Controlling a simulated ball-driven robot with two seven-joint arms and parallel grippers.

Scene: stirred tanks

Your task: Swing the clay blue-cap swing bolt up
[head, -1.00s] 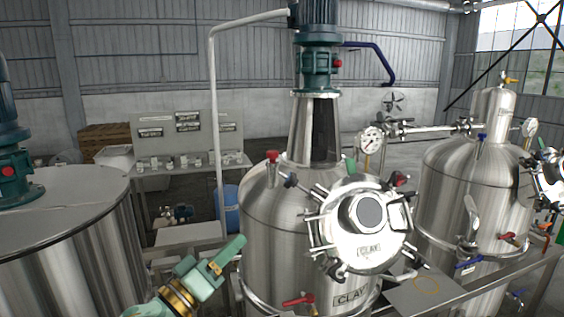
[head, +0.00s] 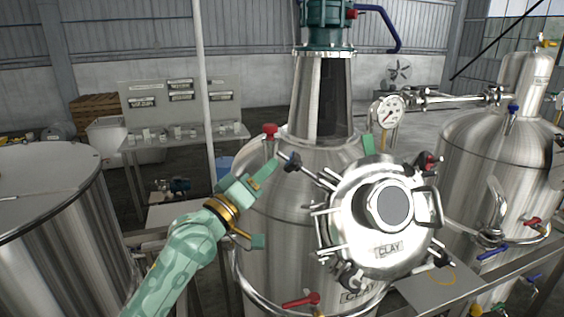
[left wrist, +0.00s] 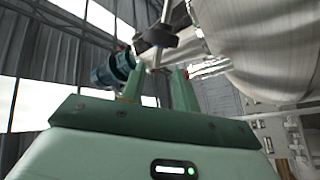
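The clay tank's round hatch (head: 385,215), labelled CLAY, faces me in the head view. The blue-cap swing bolt (head: 312,172) slants up and left from the hatch's upper left edge, with its dark cap (head: 290,160) at the outer end. My left gripper (head: 268,172) is just left of and slightly below that cap. In the left wrist view its two green fingers (left wrist: 158,88) stand apart with nothing clearly between them. A dark knob on a rod (left wrist: 158,38) shows just beyond the fingertips. Whether they touch it I cannot tell. My right gripper is not in view.
A red-capped bolt (head: 428,162) is at the hatch's upper right. A red knob (head: 270,130) stands on the tank above my left gripper. A pressure gauge (head: 388,112) is behind the hatch.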

